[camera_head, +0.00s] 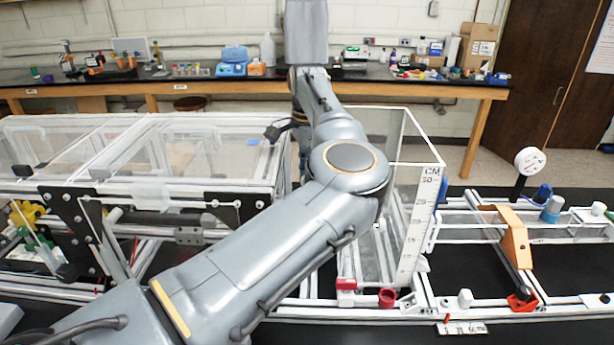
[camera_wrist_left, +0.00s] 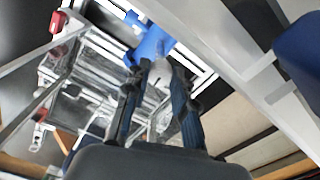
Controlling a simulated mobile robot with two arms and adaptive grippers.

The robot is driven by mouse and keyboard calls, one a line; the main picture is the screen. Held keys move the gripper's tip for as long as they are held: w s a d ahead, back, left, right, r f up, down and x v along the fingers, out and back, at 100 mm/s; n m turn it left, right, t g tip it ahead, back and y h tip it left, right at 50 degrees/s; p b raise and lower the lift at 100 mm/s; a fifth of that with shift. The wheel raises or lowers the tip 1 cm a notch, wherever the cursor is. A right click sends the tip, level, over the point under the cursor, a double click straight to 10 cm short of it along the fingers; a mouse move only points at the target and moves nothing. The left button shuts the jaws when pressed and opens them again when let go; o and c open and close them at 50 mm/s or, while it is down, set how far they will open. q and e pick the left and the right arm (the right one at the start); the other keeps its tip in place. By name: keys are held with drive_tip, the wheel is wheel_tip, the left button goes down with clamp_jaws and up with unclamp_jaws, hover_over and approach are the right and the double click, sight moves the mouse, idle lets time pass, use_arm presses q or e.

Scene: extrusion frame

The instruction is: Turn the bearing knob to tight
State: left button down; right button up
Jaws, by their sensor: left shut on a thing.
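In the left wrist view my left gripper (camera_wrist_left: 158,70) has its two dark fingers closed in around a blue part (camera_wrist_left: 152,46) with a pale grey piece below it. The fingers seem to hold this part, which looks like a knob or handle, but I cannot read any tight mark on it. In the head view my left arm reaches across the middle, and its fingers and the blue part are hidden behind it. My right gripper is not in view.
A clear tank (camera_head: 412,150) with a centimetre scale stands behind my arm. Left is a clear-lidded rig (camera_head: 190,150); right is a rail frame with a dial gauge (camera_head: 530,160) and orange bracket (camera_head: 514,238). A red knob (camera_head: 387,298) sits on the front rail. White rails run close to the fingers.

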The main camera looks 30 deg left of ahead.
use_arm(q)
drive_tip(key=m+b, duration=0.1)
drive_tip(key=m, duration=0.3)
drive_tip(key=shift+f+m, duration=0.1)
drive_tip(key=shift+m, duration=0.2)
drive_tip(key=shift+m+b, duration=0.8)
drive_tip(key=shift+m, duration=1.7)
drive_tip(key=c, duration=1.1)
unclamp_jaws()
wheel_tip(320, 180, up, 12)
